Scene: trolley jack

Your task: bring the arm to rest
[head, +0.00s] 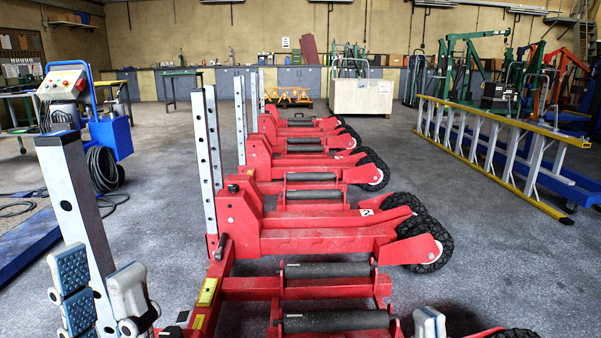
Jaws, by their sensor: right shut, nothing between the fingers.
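My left gripper (101,294) is at the lower left. Its two fingers, one with blue ribbed pads, stand apart, with a silver perforated post (72,190) showing behind and between them. I cannot tell whether they touch the post. My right gripper (429,323) is at the bottom edge, right of centre. Only the tips of its fingers show, close together and empty, in front of the red trolley jack (330,242). The rest of both arms is out of view.
Several red jack frames with black rollers (327,270) and wheels (428,250) run back through the middle. A blue control stand (108,135) with coiled cable is at left. A yellow-railed ladder (490,150) lies at right. Grey floor (500,260) is clear between.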

